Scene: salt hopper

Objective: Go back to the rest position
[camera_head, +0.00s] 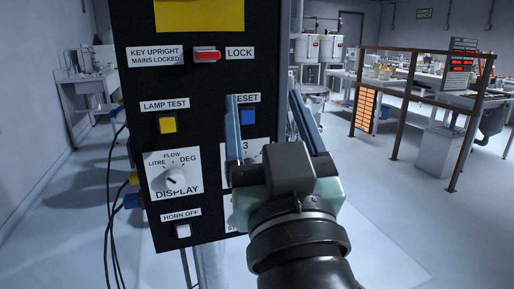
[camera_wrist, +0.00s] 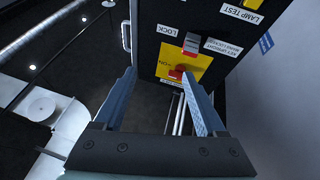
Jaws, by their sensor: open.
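My gripper (camera_head: 268,128) is in front of the right part of a black control panel (camera_head: 120,22) in the head view. Its two blue fingers are spread apart with nothing between them. The left finger overlaps the panel face near the blue RESET button (camera_head: 247,116), and the right finger lies past the panel's right edge. In the wrist view the open fingers (camera_wrist: 170,98) frame dark space and part of the panel's edge. Whether a finger touches the panel I cannot tell. My gripper and wrist hide the panel's lower right labels.
The panel carries a red LOCK switch (camera_head: 207,55), a yellow lamp test button (camera_head: 167,124), a DISPLAY knob (camera_head: 174,179) and a white horn button (camera_head: 183,231). Black cables (camera_head: 108,200) hang at its left. A brown railing (camera_head: 408,100) stands at right. Open floor (camera_head: 400,215) lies between.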

